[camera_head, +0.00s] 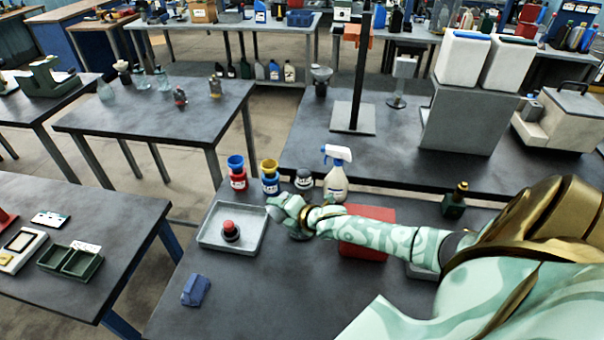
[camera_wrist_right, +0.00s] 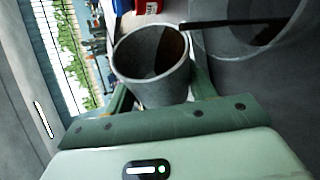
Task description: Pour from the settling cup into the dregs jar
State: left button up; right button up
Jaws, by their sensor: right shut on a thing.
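My right gripper (camera_head: 284,208) reaches in from the right, low over the table beside the grey tray. In the right wrist view it is shut on a grey metal cup (camera_wrist_right: 135,78), taken as the settling cup, with dark brown liquid inside, gathered toward the right of that picture. A larger, pale grey round vessel (camera_wrist_right: 235,45) with a dark band is close beside the cup's mouth; it may be the dregs jar. Whether liquid runs between them cannot be told. In the head view the gripper mostly hides the cup and what is under it. My left gripper is out of view.
The grey tray (camera_head: 212,240) holds a red-capped dark piece (camera_head: 231,230). A red bin (camera_head: 368,246) is beneath my arm. A blue block (camera_head: 195,290) lies in front.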

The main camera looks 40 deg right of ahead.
jog(key=shift+f+b, duration=0.1)
jog(key=shift+b, duration=0.2)
jog(key=shift+d+r+m+y, duration=0.2)
jog(key=shift+d+m+y, duration=0.1)
jog(key=shift+m, duration=0.1)
jog(key=shift+d+r+t, duration=0.1)
jog(key=shift+d+t, duration=0.1)
jog(key=shift+t, duration=0.1)
jog(key=shift+d+r+m+y, duration=0.1)
jog(key=shift+d+m+y, duration=0.15)
jog(key=shift+m+y, duration=0.05)
jog(key=shift+d+r+m+b, duration=0.2)
jog(key=shift+m+b, duration=0.1)
jog(key=shift+b, duration=0.1)
jog(key=shift+s+r+y, duration=0.1)
jog(key=shift+r+y, duration=0.05)
jog(key=shift+y, duration=0.25)
